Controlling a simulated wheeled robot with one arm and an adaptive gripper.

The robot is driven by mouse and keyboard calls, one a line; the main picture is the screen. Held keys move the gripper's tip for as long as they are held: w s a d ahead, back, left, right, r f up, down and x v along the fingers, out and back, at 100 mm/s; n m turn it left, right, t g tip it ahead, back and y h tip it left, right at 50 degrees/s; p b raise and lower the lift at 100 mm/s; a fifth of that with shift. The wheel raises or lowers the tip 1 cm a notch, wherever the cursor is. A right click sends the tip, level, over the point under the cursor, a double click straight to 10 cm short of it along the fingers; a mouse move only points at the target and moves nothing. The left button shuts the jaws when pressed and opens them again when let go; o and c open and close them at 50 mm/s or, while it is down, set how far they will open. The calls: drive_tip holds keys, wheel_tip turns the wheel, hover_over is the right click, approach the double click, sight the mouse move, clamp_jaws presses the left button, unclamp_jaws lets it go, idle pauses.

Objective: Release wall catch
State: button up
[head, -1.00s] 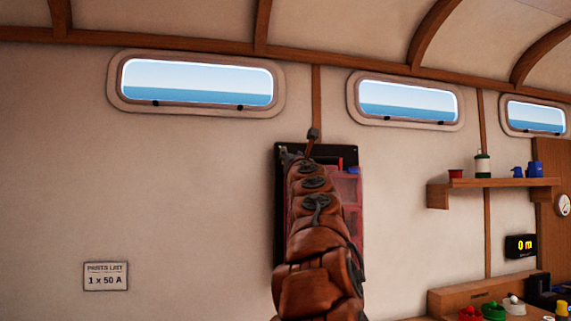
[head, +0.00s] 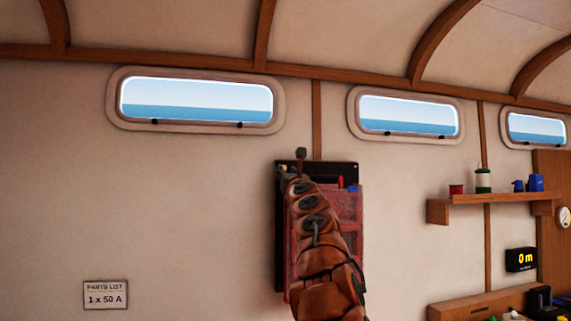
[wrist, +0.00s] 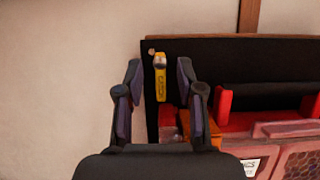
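A black panel (head: 347,172) hangs on the wall, with a translucent red case (head: 350,203) on its front. In the wrist view, a yellow lever-like piece (wrist: 160,83) with a pale top stands near the left edge of the black panel (wrist: 215,58). It may be the wall catch, but I cannot tell for certain. My gripper (wrist: 160,64) is open. Its fingers stand left and right of the yellow piece in the picture, with no contact visible. In the head view my arm hides the gripper and part of the case.
A shelf (head: 490,198) with small items is to the right, above a cluttered counter (head: 470,308).

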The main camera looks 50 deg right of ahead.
drive_tip(key=shift+w+d+r+p, duration=0.25)
drive_tip(key=shift+w+d+p, duration=0.15)
drive_tip(key=shift+w, duration=0.15)
clamp_jaws()
